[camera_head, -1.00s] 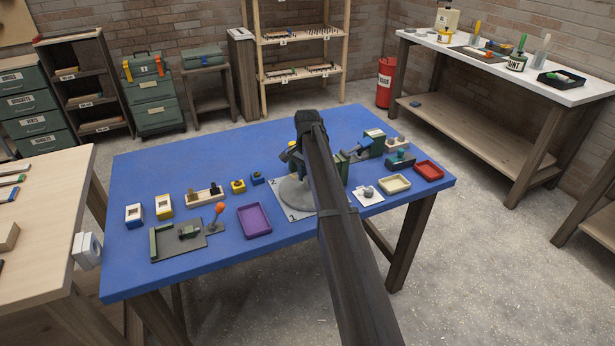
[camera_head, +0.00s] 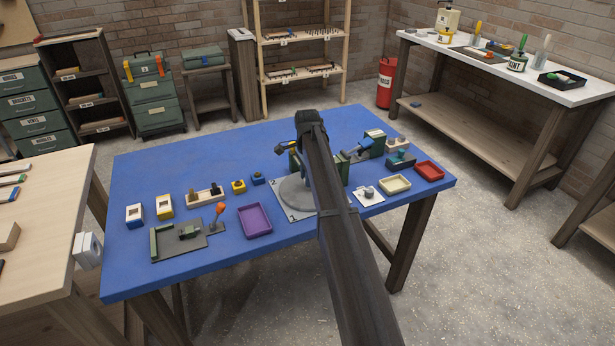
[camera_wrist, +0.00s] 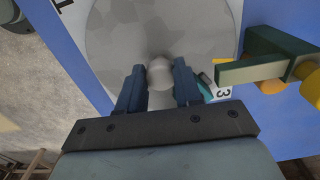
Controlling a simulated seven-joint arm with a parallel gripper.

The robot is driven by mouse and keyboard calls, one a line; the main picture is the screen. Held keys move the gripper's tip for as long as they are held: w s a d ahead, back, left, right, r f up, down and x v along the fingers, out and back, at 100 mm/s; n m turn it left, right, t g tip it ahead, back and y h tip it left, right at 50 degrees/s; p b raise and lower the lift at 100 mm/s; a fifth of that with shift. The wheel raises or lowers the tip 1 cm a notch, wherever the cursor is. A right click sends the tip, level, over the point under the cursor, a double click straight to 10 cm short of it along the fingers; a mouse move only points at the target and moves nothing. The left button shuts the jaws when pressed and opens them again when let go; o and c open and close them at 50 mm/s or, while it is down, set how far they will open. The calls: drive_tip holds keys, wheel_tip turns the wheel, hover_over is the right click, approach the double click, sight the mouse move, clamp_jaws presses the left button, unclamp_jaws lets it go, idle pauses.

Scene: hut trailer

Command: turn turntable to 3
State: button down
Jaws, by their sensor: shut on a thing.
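The turntable (camera_head: 294,192) is a grey disc on a pale square plate, partly hidden by my arm in the head view. In the wrist view its mottled disc (camera_wrist: 120,40) fills the upper middle. A light grey rounded knob (camera_wrist: 160,76) stands near the disc's edge. My gripper (camera_wrist: 159,88) has its two blue fingers on either side of this knob and is shut on it. A white label reading 3 (camera_wrist: 223,93) lies just right of the right finger, beside a partly hidden teal piece (camera_wrist: 204,88). The fingertips are hidden in the head view.
A green piece with yellow rounded parts (camera_wrist: 262,68) is close to the right of my gripper. A purple tray (camera_head: 255,220) lies left of the turntable, and a small white plate with a grey knob (camera_head: 367,194) lies right. The blue table's back left is clear.

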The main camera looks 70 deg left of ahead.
drive_tip(key=shift+a+m, duration=0.1)
drive_tip(key=shift+m, duration=3.3)
drive_tip(key=c, duration=0.8)
unclamp_jaws()
drive_tip(key=shift+o, duration=0.2)
wheel_tip(320, 180, up, 14)
drive_tip(key=shift+f, duration=0.1)
